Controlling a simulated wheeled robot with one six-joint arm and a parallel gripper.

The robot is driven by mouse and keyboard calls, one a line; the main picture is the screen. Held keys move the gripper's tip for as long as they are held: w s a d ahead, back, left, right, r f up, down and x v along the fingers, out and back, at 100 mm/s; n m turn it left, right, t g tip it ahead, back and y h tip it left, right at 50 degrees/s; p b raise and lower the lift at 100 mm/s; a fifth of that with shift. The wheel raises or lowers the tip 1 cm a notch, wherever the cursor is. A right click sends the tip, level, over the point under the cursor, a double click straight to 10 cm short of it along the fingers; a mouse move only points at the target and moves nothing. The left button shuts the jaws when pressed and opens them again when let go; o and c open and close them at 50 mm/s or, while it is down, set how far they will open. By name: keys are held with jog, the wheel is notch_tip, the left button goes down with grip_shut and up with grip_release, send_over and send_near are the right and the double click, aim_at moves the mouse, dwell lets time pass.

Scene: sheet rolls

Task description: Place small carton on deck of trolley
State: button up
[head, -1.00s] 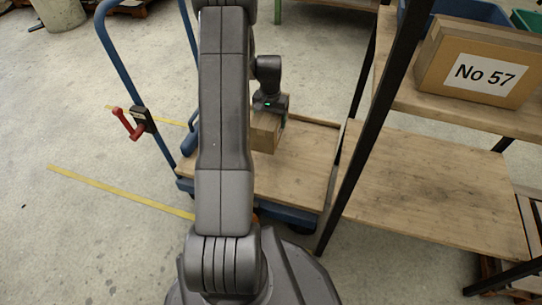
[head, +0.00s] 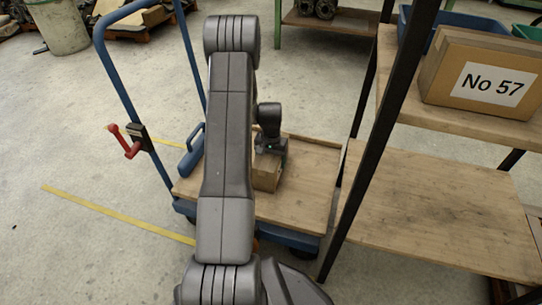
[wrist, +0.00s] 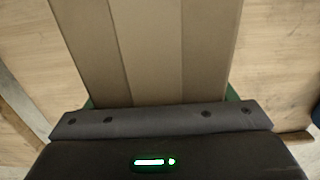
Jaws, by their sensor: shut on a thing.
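The small carton (head: 266,173) is a brown box in my gripper (head: 270,152), over the wooden deck of the trolley (head: 300,200) in the head view. My gripper is shut on the carton from above. In the wrist view the carton (wrist: 150,50) fills the upper middle, with a lighter tape strip along it, and wooden boards show on both sides. The carton looks upright and very near the deck; I cannot tell whether its underside touches. My arm hides part of the deck's left side. The trolley has a blue frame and a blue push handle (head: 110,70).
A shelf rack with a black post (head: 385,120) stands close to the right of the trolley. A large box marked No 57 (head: 485,75) sits on its upper shelf; its lower shelf (head: 440,205) is bare. A red clamp (head: 124,141) hangs at the handle.

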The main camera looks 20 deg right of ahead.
jog(key=shift+r, duration=0.1)
jog(key=o, duration=2)
notch_tip(320, 180, up, 12)
jog(key=p, duration=0.4)
